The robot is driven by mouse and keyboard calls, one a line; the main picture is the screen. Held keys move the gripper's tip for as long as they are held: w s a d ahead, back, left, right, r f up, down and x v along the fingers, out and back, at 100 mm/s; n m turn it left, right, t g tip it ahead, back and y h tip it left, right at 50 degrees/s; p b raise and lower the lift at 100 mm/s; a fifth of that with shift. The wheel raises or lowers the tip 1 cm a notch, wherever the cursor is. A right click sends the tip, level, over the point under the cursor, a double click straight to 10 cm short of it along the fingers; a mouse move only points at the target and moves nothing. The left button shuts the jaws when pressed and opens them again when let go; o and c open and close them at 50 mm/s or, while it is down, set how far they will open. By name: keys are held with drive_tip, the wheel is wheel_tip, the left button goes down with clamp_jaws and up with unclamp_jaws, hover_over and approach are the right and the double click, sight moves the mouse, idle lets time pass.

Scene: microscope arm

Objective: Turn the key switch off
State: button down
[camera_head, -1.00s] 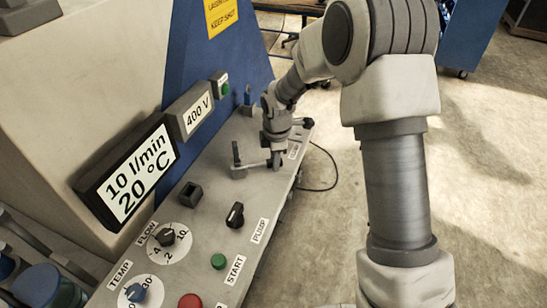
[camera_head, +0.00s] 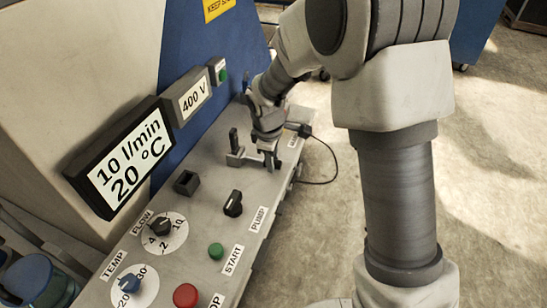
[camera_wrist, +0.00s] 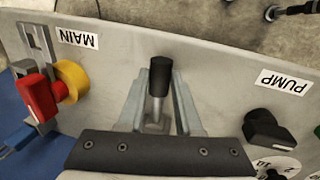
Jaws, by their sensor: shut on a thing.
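The key switch appears to be the part at my fingers; no label names it. It has a black upright handle (camera_head: 233,138) on a light grey bar on the panel, left of my gripper (camera_head: 268,160) in the head view. In the wrist view the black-capped post (camera_wrist: 160,80) stands upright between the two grey fingers of my gripper (camera_wrist: 160,105). My gripper points down at the panel and is shut on this part. The exact contact is hidden by the post and the dark bracket in front.
A red and yellow switch (camera_wrist: 55,88) sits by the MAIN label. A black PUMP knob (camera_wrist: 268,132) lies on the other side. In the head view are the FLOW dial (camera_head: 161,228), a green button (camera_head: 216,251) and a red button (camera_head: 186,295). A display (camera_head: 120,170) rises behind.

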drive_tip(key=shift+s+a+m, duration=0.15)
drive_tip(key=shift+s+m, duration=0.15)
drive_tip(key=shift+m, duration=0.1)
drive_tip(key=shift+s, duration=0.1)
idle(0.3)
drive_tip(key=c, duration=0.6)
unclamp_jaws()
drive_tip(key=s+a+r+p, duration=0.1)
drive_tip(key=s+r, duration=0.2)
drive_tip(key=r, duration=1.4)
drive_tip(key=shift+s+a, duration=0.15)
drive_tip(key=shift+r, duration=0.1)
